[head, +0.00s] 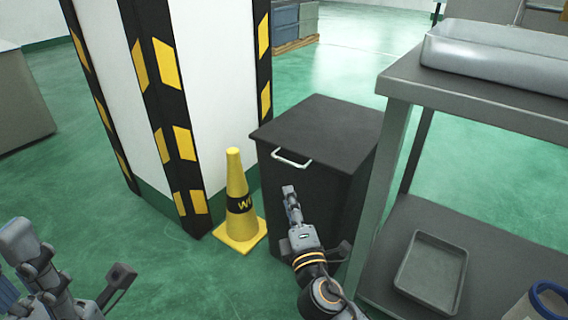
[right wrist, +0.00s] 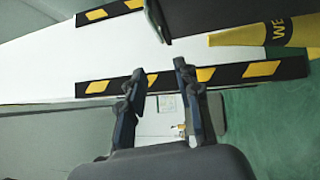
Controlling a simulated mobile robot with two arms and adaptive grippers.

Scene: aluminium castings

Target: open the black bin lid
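The black bin (head: 309,196) stands on the green floor in the middle of the head view. Its flat black lid (head: 325,127) is down, with a pale bar handle (head: 291,159) on the front edge. My right gripper (head: 289,190) is in front of the bin, a little below the handle and apart from it. In the right wrist view its two fingers (right wrist: 158,78) are spread with nothing between them. A dark edge, perhaps the bin lid, shows at the top of that view. My left gripper (head: 22,235) is at the lower left, far from the bin; its fingers are not clear.
A yellow cone (head: 238,198) stands close left of the bin. A white pillar with black and yellow corner guards (head: 173,118) is behind it. A grey shelf table (head: 480,98) with trays stands close on the right. Green floor is free at the lower left.

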